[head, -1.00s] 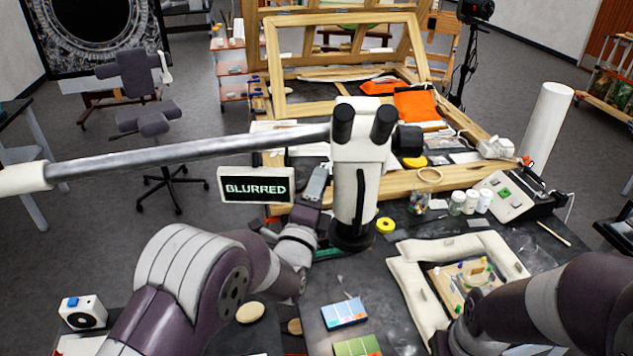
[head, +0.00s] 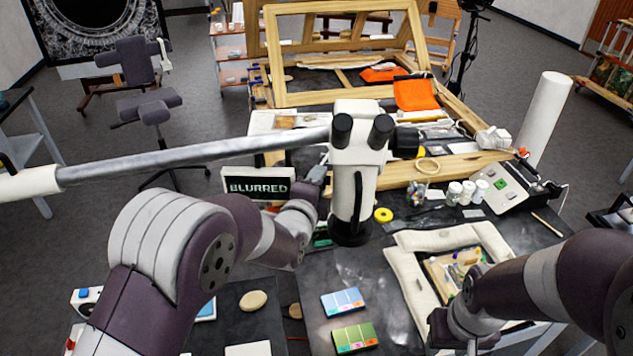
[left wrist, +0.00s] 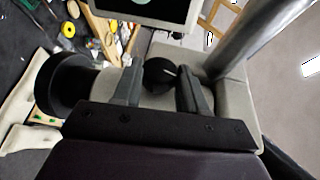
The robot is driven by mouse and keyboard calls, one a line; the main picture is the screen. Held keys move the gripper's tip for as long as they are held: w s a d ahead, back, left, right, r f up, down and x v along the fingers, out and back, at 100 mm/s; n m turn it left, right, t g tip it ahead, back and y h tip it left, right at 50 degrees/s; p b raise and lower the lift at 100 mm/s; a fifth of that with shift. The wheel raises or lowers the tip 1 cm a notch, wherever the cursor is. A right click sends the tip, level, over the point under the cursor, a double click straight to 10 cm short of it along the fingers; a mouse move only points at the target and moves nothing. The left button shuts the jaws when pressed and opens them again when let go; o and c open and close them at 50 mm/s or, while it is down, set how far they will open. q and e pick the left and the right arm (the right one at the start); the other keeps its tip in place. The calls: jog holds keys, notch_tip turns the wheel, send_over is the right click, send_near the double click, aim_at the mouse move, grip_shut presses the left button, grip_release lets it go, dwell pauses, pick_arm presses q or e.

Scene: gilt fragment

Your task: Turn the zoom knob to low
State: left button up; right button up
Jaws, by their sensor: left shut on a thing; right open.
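The white stereo microscope (head: 352,150) with black eyepieces hangs from a metal boom arm over the bench. The zoom knob (left wrist: 159,72), round and black with a white mark, sits on the microscope's side in the left wrist view. My left gripper (head: 318,176) is at the left side of the microscope head. In the left wrist view its two fingers (left wrist: 160,86) stand on either side of the knob, shut on it. The knob is hidden in the head view. A screen (head: 258,184) reads "BLURRED". My right gripper (head: 440,330) is low at the right, its fingertips hard to see.
The boom (head: 190,155) runs left from the microscope. A padded frame (head: 405,265) holding a fragment lies below right, near my right arm. Colored cards (head: 343,301) lie on the dark bench. Bottles (head: 468,192) and a control box (head: 502,188) stand further right.

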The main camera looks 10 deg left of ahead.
pick_arm(q)
jog(key=shift+f, duration=0.1)
jog(key=o, duration=1)
jog(key=shift+o, duration=0.2)
jog(key=shift+d, duration=0.1)
jog(key=shift+w, duration=0.1)
jog(key=b+v, duration=0.4)
jog(key=v, duration=0.8)
jog(key=shift+s, duration=0.3)
